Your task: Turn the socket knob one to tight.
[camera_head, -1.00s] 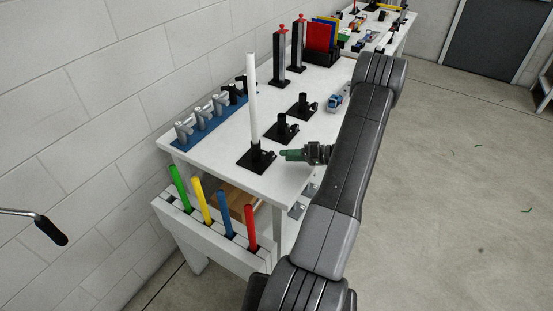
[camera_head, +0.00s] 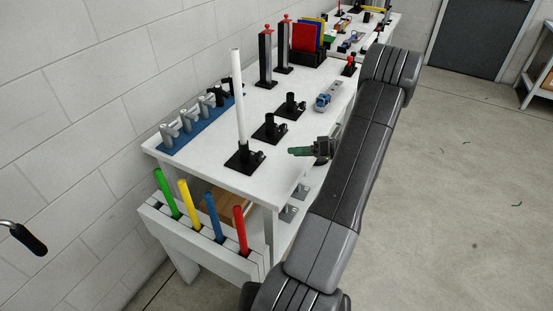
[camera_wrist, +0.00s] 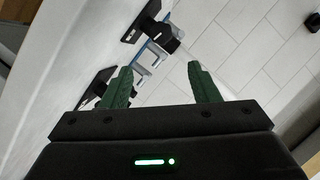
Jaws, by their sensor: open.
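Three black sockets on square plates stand in a row on the white table. The nearest socket (camera_head: 244,158) holds an upright white rod (camera_head: 238,100). The middle socket (camera_head: 270,128) and far socket (camera_head: 292,105) are empty. Each has a small black knob on its right side; the nearest socket's knob (camera_head: 259,155) is small, and its setting cannot be read. My gripper (camera_head: 292,151) is right of the nearest socket, apart from it. In the wrist view my gripper (camera_wrist: 161,75) has its green fingers spread with nothing between them. Black plates (camera_wrist: 98,88) show beyond the left finger.
A blue rack with grey clamps (camera_head: 196,124) lies along the wall. A stand with coloured rods (camera_head: 206,230) is at the table's near end. A small blue-grey vehicle (camera_head: 328,97) sits near the table's right edge. Open floor lies right of the table.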

